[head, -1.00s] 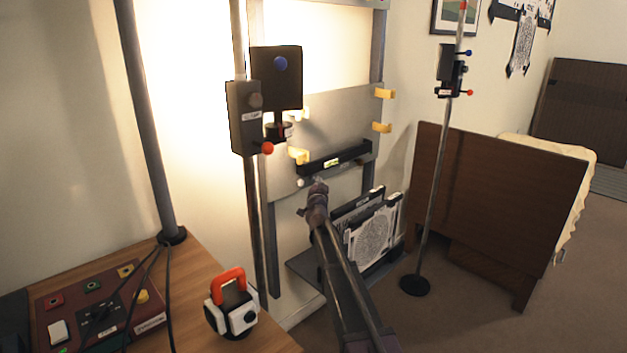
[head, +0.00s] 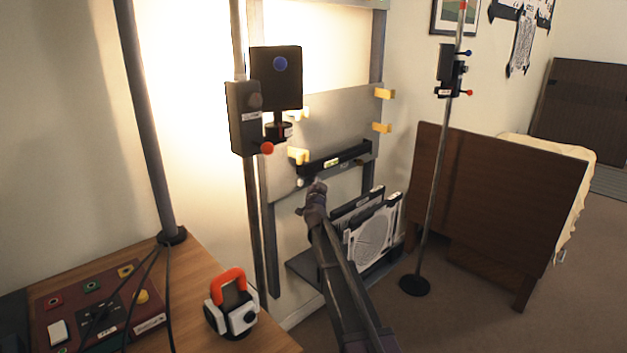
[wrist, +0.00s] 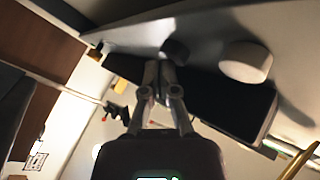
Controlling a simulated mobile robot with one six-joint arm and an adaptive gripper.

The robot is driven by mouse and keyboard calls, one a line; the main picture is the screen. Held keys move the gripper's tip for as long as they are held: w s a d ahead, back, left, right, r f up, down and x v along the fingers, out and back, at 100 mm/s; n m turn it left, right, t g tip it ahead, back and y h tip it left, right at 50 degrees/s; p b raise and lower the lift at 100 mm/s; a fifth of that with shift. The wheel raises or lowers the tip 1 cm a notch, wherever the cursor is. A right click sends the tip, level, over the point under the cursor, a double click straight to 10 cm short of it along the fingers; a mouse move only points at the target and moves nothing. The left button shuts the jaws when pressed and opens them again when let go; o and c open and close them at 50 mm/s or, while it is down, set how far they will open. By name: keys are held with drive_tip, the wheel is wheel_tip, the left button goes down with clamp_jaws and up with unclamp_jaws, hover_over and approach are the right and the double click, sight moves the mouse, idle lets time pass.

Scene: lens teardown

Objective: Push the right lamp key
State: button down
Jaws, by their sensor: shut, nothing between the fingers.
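Two round keys show on the grey panel in the wrist view: a pale one (wrist: 245,62) and a darker, shaded one (wrist: 176,49). Which key is the right lamp key is not readable.
A rack of framed discs (head: 372,238) stands below. A pole with a dark box (head: 244,118) is to the left, and another pole (head: 436,190) stands right.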

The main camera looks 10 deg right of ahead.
idle(0.4)
drive_tip(key=shift+s+d, duration=0.5)
drive_tip(key=shift+s, duration=0.15)
drive_tip(key=s+d, duration=0.3)
drive_tip(key=s, duration=0.2)
drive_tip(key=shift+d, duration=0.25)
idle(0.6)
drive_tip(key=shift+w, duration=0.1)
